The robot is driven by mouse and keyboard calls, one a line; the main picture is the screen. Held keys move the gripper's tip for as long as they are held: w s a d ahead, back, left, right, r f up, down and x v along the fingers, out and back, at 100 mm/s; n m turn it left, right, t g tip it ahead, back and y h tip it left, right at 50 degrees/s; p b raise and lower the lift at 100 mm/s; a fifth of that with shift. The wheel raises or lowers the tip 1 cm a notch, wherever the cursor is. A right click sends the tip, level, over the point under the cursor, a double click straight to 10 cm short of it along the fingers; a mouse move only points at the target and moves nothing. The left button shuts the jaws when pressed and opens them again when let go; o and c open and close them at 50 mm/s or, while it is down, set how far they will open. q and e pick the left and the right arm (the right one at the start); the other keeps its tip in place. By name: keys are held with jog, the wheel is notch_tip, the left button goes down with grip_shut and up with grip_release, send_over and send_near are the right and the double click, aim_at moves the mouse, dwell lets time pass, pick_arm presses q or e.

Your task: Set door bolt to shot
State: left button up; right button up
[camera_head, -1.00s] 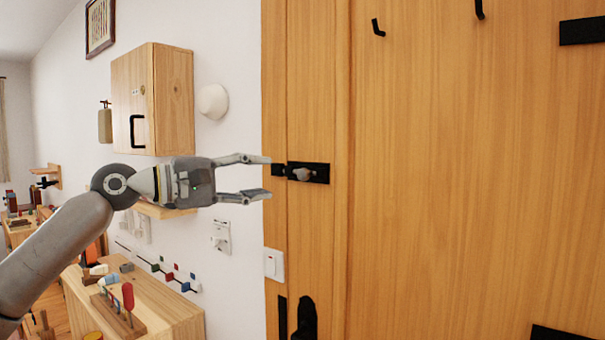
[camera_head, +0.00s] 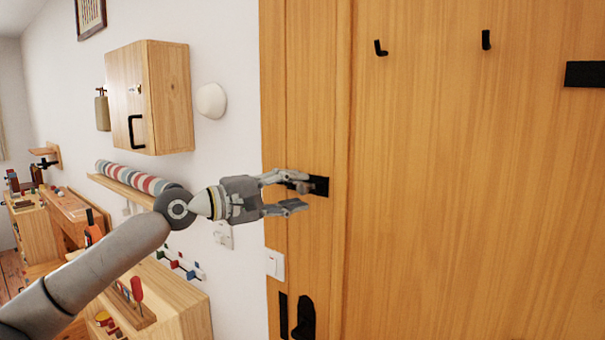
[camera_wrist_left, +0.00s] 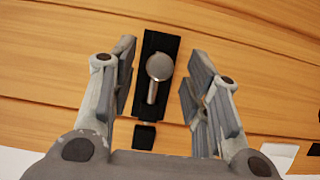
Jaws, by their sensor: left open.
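The door bolt (camera_head: 319,186) is a black plate on the wooden door, partly hidden behind my left gripper in the head view. In the left wrist view the bolt plate (camera_wrist_left: 163,45) shows with a grey metal knob (camera_wrist_left: 160,67) and shank on it. A short black keeper (camera_wrist_left: 145,136) sits below the plate there. My left gripper (camera_head: 296,193) is open at the bolt. In the left wrist view its fingers (camera_wrist_left: 158,85) stand on either side of the knob, with gaps on both sides. My right gripper is not in view.
The wooden door (camera_head: 450,200) fills the right side, with black hooks (camera_head: 381,48) and a dark handle (camera_head: 304,318) low down. A light switch (camera_head: 275,264) is on the frame. A wall cabinet (camera_head: 150,97) and a shelf with a striped roll (camera_head: 137,178) are to the left.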

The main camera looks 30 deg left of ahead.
pick_arm(q)
jog(key=shift+p+x, duration=0.7)
jog(key=shift+x, duration=0.6)
grip_shut()
